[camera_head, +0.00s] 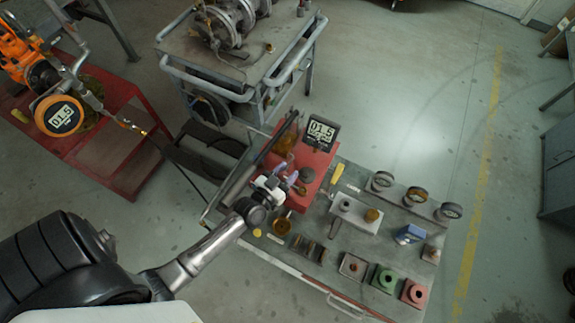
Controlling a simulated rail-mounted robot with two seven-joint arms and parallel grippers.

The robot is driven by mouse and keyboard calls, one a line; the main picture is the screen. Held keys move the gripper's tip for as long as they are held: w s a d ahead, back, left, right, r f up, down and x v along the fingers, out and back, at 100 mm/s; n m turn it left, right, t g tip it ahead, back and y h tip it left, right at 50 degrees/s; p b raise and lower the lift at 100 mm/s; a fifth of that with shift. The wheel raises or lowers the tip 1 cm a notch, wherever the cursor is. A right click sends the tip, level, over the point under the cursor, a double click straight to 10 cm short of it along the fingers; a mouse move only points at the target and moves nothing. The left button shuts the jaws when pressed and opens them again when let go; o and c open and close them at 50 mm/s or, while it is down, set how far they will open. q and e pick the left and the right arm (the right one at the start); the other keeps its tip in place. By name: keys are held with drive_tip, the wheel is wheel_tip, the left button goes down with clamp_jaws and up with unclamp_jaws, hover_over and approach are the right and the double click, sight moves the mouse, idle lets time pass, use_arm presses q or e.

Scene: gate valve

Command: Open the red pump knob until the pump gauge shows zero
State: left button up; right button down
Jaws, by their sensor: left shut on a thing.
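The red pump (318,164) stands at the far left corner of the workbench. Its dark display (321,132) reads what looks like 01.5. An orange round gauge (60,116) at the left also looks to read 01.5. My left gripper (287,181) reaches from the lower left to the front of the pump. It is shut on what appears to be the pump knob, which is mostly hidden by the fingers. A dark round part (306,174) sits just right of the fingers. My right gripper is out of view.
The workbench (330,262) holds a grey block (354,214), several round gauges along its right side, and green (385,279) and red (415,292) blocks at the front. A grey cart (190,45) with machinery stands behind. A red stand (112,150) is at left. The floor at right is clear.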

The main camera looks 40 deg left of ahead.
use_arm(q)
drive_tip(key=shift+a+r+n+y+p, duration=0.1)
drive_tip(key=shift+r+n+y+p, duration=0.05)
drive_tip(key=shift+n+y+p, duration=1.05)
drive_tip(key=shift+y, duration=0.5)
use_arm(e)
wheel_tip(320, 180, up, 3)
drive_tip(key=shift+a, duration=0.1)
use_arm(q)
drive_tip(key=shift+a+g, duration=0.1)
drive_tip(key=shift+g, duration=0.2)
drive_tip(key=o, duration=0.9)
drive_tip(key=shift+o, duration=0.2)
drive_tip(key=shift+s, duration=0.25)
drive_tip(key=b+v, duration=0.1)
drive_tip(key=v, duration=1.2)
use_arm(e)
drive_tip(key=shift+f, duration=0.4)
